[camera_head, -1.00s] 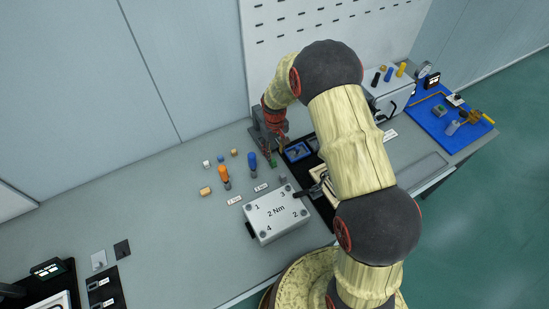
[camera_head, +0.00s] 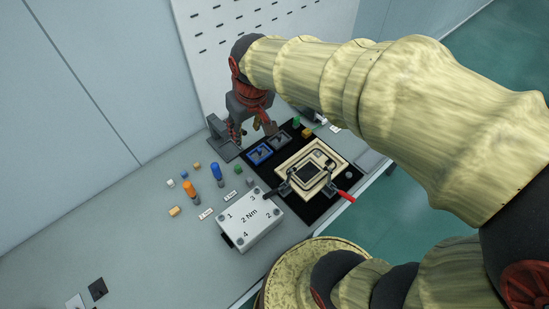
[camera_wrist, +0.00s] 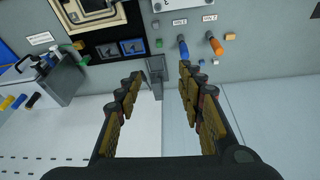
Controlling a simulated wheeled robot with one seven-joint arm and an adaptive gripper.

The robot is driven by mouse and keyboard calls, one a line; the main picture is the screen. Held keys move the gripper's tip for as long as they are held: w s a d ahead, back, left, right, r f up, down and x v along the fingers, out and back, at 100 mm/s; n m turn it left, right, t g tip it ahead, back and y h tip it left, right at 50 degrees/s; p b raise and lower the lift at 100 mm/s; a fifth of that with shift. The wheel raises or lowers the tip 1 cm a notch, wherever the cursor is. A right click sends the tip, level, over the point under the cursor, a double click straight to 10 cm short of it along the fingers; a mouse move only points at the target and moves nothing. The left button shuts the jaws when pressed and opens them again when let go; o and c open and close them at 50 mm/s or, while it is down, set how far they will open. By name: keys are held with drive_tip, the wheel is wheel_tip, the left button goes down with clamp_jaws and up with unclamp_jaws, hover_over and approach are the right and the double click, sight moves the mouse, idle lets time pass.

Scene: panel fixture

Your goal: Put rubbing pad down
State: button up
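My gripper (camera_head: 252,130) points down at the back of the bench, near the black mat (camera_head: 316,207). In the wrist view its fingers (camera_wrist: 159,80) are spread, with tan ribbed pads and nothing held between them. A grey upright bracket (camera_wrist: 155,68) shows beyond the gap; its foot (camera_head: 228,152) is beside the gripper in the head view. A blue-rimmed tray (camera_head: 250,155) and a grey tray (camera_head: 287,147) are on the mat, each with a dark shape inside. I cannot tell which thing is the rubbing pad.
A tan frame (camera_head: 336,160) with clamps sits on the mat. Orange (camera_head: 189,188) and blue (camera_head: 216,170) drivers and small blocks are to the left. A white perforated panel (camera_head: 225,60) rises behind. The left bench is mostly clear.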

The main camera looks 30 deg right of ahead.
drive_tip(key=s+r+t, duration=0.1)
drive_tip(key=s+r, duration=0.1)
drive_tip(key=s, duration=0.5)
drive_tip(key=s+r+m+t, duration=0.1)
drive_tip(key=s+r, duration=0.1)
drive_tip(key=s, duration=0.5)
drive_tip(key=shift+s+r, duration=0.25)
drive_tip(key=shift+s, duration=0.15)
drive_tip(key=shift+a, duration=0.1)
wheel_tip(320, 180, down, 9)
drive_tip(key=b, duration=0.9)
